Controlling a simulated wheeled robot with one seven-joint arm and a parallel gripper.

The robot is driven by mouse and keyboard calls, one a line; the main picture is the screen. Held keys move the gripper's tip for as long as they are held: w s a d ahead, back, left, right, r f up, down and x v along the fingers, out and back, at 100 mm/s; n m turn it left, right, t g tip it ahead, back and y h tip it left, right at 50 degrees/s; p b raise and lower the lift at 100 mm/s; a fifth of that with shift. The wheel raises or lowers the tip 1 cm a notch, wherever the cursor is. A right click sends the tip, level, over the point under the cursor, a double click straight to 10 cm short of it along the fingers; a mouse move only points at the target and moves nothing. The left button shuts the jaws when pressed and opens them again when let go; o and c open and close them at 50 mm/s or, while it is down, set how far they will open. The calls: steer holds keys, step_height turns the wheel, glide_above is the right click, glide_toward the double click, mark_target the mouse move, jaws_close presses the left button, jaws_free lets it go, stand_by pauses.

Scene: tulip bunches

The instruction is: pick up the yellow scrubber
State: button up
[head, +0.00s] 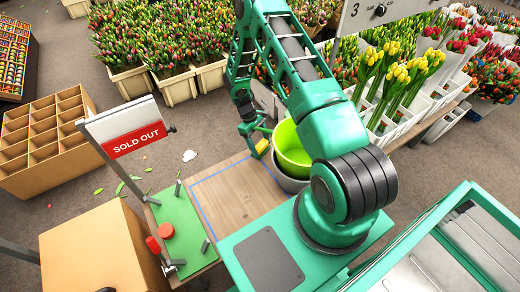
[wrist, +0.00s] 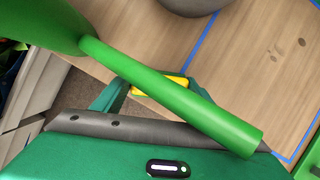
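The yellow scrubber (head: 262,146) shows in the head view just below my gripper (head: 254,131), left of the lime bucket (head: 292,150). In the wrist view the yellow scrubber (wrist: 152,83) lies between the two green fingers of my gripper (wrist: 155,86). The fingers are apart, with the scrubber filling most of the gap. A green bar crosses in front and hides part of the scrubber and the right finger. I cannot tell whether both fingers press on it, or whether it rests on the table.
The lime bucket stands inside a grey bucket (head: 291,183) close to the gripper's right. The wooden table (head: 235,195) has a blue outline and is bare there. A sold-out sign (head: 133,139) stands left. Crates of yellow tulips (head: 400,75) stand behind right.

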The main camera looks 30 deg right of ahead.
steer(key=shift+r, duration=0.1)
steer(key=shift+c, duration=0.5)
steer(key=shift+r, duration=0.15)
steer(key=shift+w+a, duration=0.1)
steer(key=shift+w, duration=0.25)
steer(key=w+a, duration=0.3)
steer(key=w, duration=0.5)
steer(key=w+a, duration=0.3)
steer(key=w, duration=0.5)
steer(key=shift+a, duration=0.35)
